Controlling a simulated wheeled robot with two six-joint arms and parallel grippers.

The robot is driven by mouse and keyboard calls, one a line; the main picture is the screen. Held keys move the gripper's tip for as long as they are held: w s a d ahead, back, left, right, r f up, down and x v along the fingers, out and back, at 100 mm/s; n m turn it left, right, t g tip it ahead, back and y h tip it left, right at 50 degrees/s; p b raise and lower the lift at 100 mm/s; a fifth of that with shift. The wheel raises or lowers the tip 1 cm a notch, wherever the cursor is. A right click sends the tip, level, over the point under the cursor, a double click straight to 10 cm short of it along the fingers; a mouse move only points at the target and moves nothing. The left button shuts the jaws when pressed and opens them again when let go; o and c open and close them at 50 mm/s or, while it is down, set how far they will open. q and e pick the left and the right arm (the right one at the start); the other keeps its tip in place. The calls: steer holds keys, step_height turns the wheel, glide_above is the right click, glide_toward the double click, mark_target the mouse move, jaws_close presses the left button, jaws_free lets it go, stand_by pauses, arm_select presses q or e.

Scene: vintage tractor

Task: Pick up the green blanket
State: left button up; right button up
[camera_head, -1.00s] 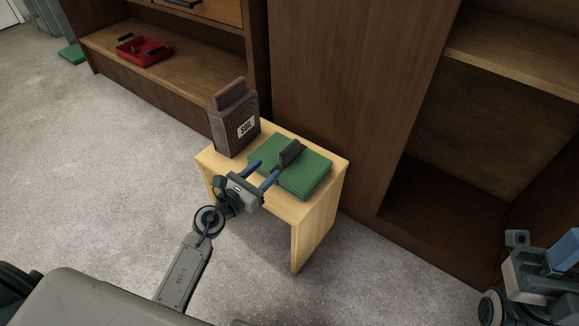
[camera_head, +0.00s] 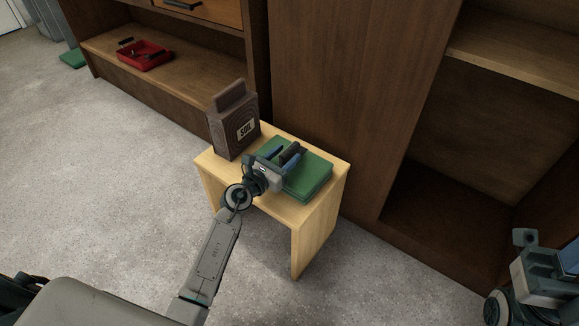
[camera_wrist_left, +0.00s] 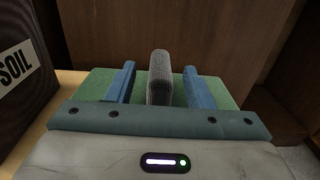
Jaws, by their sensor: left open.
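The green blanket (camera_head: 315,176) lies folded flat on a small light-wood table; it also shows in the left wrist view (camera_wrist_left: 99,88). A dark grey upright tab (camera_wrist_left: 160,75) stands on the blanket; I cannot tell whether it is attached. My left gripper (camera_head: 281,156) is over the blanket. In the left wrist view its two blue fingers (camera_wrist_left: 160,70) are open, one on each side of the tab, with gaps visible. My right gripper (camera_head: 555,262) is at the right edge, away from the table, and partly cut off.
A brown box labelled SOIL (camera_head: 234,125) stands on the left of the table (camera_head: 297,216), beside the blanket. A tall dark wooden cabinet (camera_head: 350,80) rises behind. A red tray (camera_head: 145,56) sits on a low shelf at left. The grey floor in front is open.

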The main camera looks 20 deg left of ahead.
arm_select(q)
jaws_close()
stand_by(1.3)
